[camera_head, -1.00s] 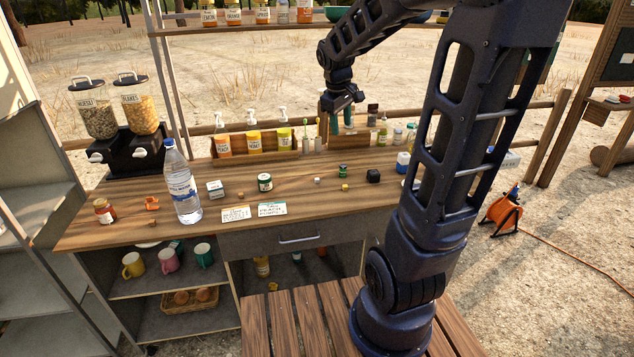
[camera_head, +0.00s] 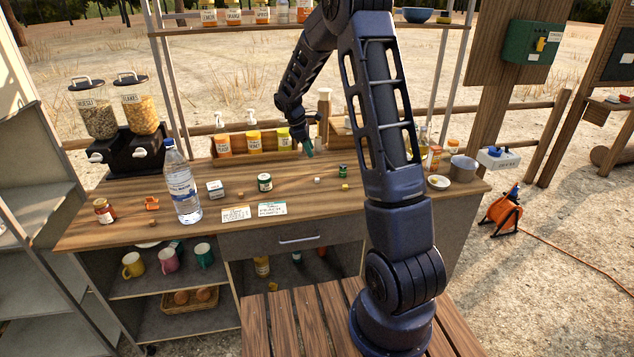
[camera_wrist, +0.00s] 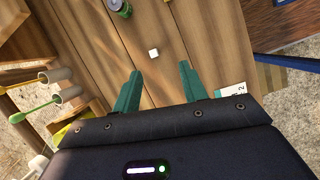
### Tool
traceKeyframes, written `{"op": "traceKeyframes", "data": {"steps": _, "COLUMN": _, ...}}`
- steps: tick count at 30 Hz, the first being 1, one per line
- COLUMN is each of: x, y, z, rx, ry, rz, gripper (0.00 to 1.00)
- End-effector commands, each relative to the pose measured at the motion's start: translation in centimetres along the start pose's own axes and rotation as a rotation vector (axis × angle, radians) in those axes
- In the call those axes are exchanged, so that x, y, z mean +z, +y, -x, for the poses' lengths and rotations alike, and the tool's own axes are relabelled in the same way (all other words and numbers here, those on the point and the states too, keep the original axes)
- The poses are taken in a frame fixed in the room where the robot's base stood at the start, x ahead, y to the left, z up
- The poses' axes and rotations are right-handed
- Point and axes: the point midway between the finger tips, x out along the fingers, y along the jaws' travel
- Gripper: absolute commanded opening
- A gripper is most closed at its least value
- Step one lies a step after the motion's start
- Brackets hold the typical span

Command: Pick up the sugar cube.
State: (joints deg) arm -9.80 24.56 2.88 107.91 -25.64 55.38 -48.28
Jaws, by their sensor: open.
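The sugar cube (camera_head: 317,181) is a small white cube on the wooden counter (camera_head: 225,200), between a green-labelled tin and a small dark green jar. In the wrist view the white cube (camera_wrist: 154,53) lies on bare wood, just beyond my two green fingertips and roughly between their lines. My gripper (camera_head: 307,152) is above the counter, up and slightly left of the cube in the head view. Its fingers (camera_wrist: 160,72) are apart with nothing between them. Nothing hides the cube in either view.
The green jar (camera_head: 343,171) and a yellow cube (camera_head: 345,187) are close on the right; the tin (camera_head: 265,182) is left. Wood around the cube is clear. A water bottle (camera_head: 181,185) stands farther left.

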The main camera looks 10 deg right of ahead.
Motion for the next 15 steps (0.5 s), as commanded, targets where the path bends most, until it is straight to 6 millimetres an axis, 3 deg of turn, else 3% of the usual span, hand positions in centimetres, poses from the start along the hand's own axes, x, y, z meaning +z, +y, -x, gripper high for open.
{"op": "traceKeyframes", "data": {"steps": 1, "x": -1.0, "y": 0.5, "z": -1.2, "rx": -0.008, "ry": -0.01, "rz": 0.034, "gripper": 0.43}}
{"op": "traceKeyframes", "data": {"steps": 6, "x": -3.0, "y": 1.8, "z": -3.6, "rx": -0.016, "ry": -0.033, "rz": 0.116, "gripper": 0.43}}
{"op": "traceKeyframes", "data": {"steps": 15, "x": -3.7, "y": 2.2, "z": -5.5, "rx": -0.021, "ry": -0.043, "rz": 0.151, "gripper": 0.43}}
